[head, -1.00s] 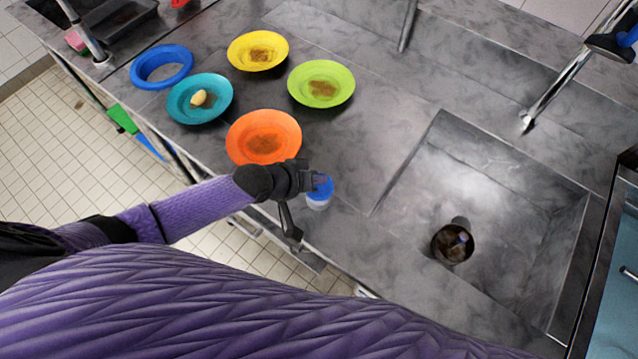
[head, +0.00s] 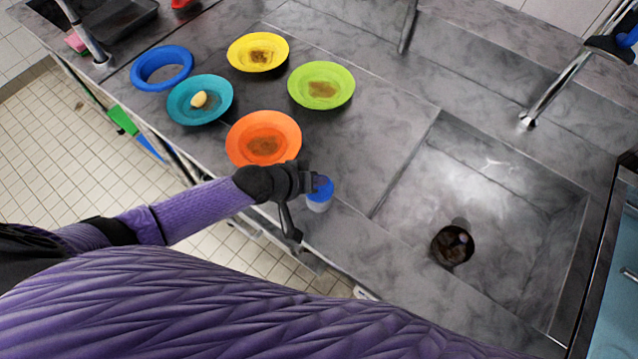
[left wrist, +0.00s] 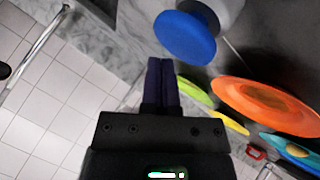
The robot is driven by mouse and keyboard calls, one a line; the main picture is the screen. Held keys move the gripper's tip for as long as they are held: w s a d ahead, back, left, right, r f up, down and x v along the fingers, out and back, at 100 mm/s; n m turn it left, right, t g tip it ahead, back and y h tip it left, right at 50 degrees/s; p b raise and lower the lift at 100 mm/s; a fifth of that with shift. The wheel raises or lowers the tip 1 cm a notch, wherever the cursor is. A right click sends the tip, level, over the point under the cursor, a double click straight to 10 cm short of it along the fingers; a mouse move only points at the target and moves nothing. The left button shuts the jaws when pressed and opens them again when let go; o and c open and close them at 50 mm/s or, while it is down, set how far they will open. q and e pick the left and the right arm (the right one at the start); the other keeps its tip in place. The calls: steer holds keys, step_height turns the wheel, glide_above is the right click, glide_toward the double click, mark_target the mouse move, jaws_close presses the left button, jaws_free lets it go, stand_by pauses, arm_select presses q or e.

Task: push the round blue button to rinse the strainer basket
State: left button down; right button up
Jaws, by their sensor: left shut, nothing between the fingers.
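The round blue button (head: 321,192) is a blue cap on a short white base on the counter, left of the sink. It also shows large in the left wrist view (left wrist: 187,38). My left gripper (head: 316,182) is shut and empty, with its fingertips right at the cap. In the left wrist view the shut fingers (left wrist: 161,62) point up close beside the cap; I cannot tell whether they touch it. The strainer basket (head: 453,243) is a dark round cup standing in the sink, with something pale and brownish inside. My right gripper is not in view.
The orange plate (head: 263,160) lies just behind my left gripper. Lime (head: 342,100), yellow (head: 280,55) and teal (head: 172,114) plates and a blue ring (head: 139,70) stand farther back. The sink (head: 405,185) is right of the button, with a faucet (head: 530,119) behind it.

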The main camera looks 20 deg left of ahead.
arm_select(q)
steer(key=shift+f, duration=0.1)
stand_by(0.6)
steer(key=shift+f+b, duration=0.3)
steer(key=shift+f, duration=0.05)
steer(key=shift+f+b, duration=0.65)
steer(key=shift+f, duration=0.15)
stand_by(0.6)
steer(key=shift+r, duration=0.15)
steer(key=shift+r+p, duration=1.1)
steer(key=shift+p, duration=0.1)
steer(key=shift+r, duration=0.1)
step_height(320, 180, up, 5)
steer(key=p, duration=0.5)
